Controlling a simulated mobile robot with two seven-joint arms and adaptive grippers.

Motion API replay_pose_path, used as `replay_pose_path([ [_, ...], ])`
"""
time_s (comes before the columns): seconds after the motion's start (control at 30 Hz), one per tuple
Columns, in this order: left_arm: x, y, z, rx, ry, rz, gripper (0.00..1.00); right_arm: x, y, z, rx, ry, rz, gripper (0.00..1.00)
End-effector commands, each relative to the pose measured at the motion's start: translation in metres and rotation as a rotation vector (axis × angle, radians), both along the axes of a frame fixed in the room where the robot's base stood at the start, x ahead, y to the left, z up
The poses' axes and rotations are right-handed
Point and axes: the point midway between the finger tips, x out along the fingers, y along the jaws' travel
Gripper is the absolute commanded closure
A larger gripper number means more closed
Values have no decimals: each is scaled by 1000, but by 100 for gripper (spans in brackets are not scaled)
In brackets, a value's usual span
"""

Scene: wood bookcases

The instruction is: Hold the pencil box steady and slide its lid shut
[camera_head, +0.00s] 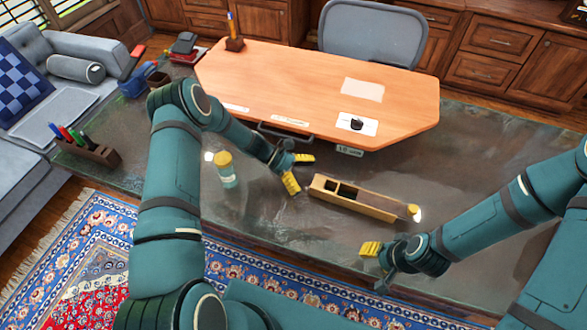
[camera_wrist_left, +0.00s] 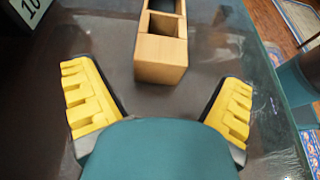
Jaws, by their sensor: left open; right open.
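The wooden pencil box (camera_head: 350,203) lies on the dark glossy desk top. Its left part is open, showing dark compartments; the pale lid (camera_head: 380,202) covers its right part. My left gripper (camera_head: 297,171) is open just off the box's left end. In the left wrist view the box end (camera_wrist_left: 161,58) lies ahead, between the spread yellow fingers (camera_wrist_left: 160,104) and apart from them. My right gripper (camera_head: 380,252) is open and empty, in front of the box's right end.
A yellow-topped jar (camera_head: 226,172) stands left of my left gripper. A pen holder (camera_head: 88,145) is at the desk's left. The desk right of the box is mostly clear.

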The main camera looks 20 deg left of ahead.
Motion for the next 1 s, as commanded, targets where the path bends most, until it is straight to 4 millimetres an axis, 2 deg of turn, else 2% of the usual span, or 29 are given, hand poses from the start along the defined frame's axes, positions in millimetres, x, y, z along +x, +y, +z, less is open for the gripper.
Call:
replay_pose_path([
  [0.1, -2, -19, -8, 0, 2, -2, 4, 0, 0, 0, 0, 0, 0, 54],
  [0.3, -2, -39, -16, 1, 0, -2, 4, 0, 0, 0, 0, 0, 0, 54],
  [0.73, -3, -46, -19, 1, -1, 0, 4, 0, 0, 0, 0, 0, 0, 54],
  [0.93, -3, -46, -19, 2, -1, 0, 73, 0, 0, 0, 0, 0, 0, 54],
  [0.97, -3, -46, -19, 2, -1, 0, 83, 0, 0, 0, 0, 0, 0, 54],
  [1.0, -3, -46, -19, 2, -1, 0, 83, 0, 0, 0, 0, 0, 0, 54],
])
